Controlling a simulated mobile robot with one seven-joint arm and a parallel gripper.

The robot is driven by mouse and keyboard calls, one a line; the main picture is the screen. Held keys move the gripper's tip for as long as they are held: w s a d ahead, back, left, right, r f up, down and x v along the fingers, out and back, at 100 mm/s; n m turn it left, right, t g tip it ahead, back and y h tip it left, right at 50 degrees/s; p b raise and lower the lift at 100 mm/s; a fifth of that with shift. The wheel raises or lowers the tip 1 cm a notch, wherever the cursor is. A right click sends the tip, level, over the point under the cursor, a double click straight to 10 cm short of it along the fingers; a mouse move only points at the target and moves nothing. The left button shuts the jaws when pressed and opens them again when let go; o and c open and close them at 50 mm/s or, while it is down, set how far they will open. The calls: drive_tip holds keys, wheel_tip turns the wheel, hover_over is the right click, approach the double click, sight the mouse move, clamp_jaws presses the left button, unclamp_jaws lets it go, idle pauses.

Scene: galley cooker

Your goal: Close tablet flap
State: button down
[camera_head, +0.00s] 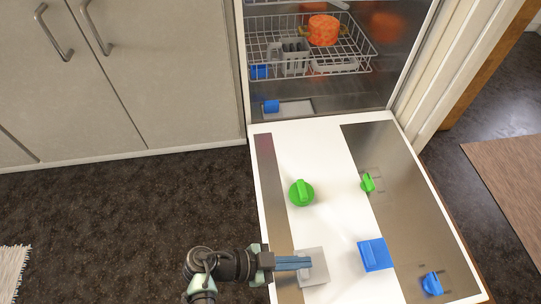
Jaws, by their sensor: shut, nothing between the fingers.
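The dishwasher door (330,222) lies folded down, with its white inner face up. A blue square piece (375,254) with a raised ridge, which looks like the tablet flap, sits on the right of the white panel. A light grey square (316,279), apparently the tablet compartment, lies to its left, apart from it. My gripper (309,262) comes in from the left, shut and empty. Its blue fingers are over or beside the grey square and hide part of it. I cannot tell whether they touch it. A gap separates the fingertips from the blue piece.
A green round knob (301,193) stands on the door, farther back. Shiny metal strips run along both sides, the right one (405,215) showing reflections. A wire rack (310,55) inside holds an orange pot (322,30) and a grey basket (290,57). Cabinets (150,80) stand left.

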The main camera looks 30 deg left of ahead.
drive_tip(key=p+v, duration=0.4)
drive_tip(key=v, duration=0.9)
